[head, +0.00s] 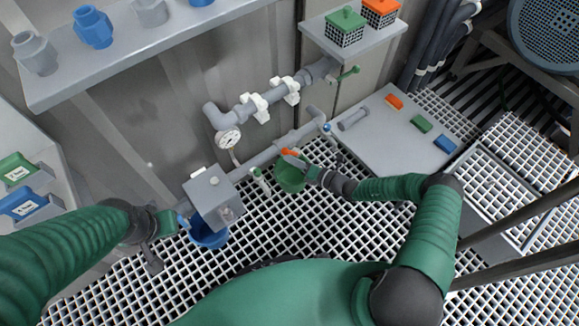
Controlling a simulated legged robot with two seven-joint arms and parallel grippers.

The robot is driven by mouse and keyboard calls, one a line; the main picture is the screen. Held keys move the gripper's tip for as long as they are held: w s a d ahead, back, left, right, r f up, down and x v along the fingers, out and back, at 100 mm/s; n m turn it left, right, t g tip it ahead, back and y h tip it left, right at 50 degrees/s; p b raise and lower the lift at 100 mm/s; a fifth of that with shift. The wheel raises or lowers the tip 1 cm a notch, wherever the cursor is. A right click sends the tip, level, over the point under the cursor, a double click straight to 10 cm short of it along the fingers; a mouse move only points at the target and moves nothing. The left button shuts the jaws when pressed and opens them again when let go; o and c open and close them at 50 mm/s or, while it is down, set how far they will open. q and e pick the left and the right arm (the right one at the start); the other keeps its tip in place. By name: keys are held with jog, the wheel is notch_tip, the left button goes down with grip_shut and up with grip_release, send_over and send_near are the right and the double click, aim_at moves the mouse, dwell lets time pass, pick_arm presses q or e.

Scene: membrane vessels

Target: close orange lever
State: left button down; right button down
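The orange lever (290,152) is a small handle on the grey pipe (262,157) low at the wall, just above a green bowl-like container (290,180). My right gripper (303,167) reaches in from the right, right beside the lever; its fingers are small and partly merge with the container and lever. I cannot tell whether it touches the lever or how its fingers stand. My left gripper (181,221) is at the left, close to a grey box (214,197), away from the lever; its fingers are too small to read.
A blue bowl (208,236) sits below the grey box. A pressure gauge (229,138) and upper pipe stand above the lever. A blue-handled valve (327,128) and green-handled valve (258,174) flank it. A grey table (385,150) with coloured blocks is at right.

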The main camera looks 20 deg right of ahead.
jog(key=d+m+b, duration=0.1)
jog(key=d+r+m+y+b, duration=0.1)
jog(key=m, duration=0.1)
jog(key=w+d+r+m+b, duration=0.1)
jog(key=shift+w+d+m+t+y+b, duration=0.1)
jog(key=shift+d+m+t+y+b, duration=0.1)
jog(key=shift+m+t+y+b, duration=0.2)
jog(key=shift+d, duration=0.1)
dwell(0.5)
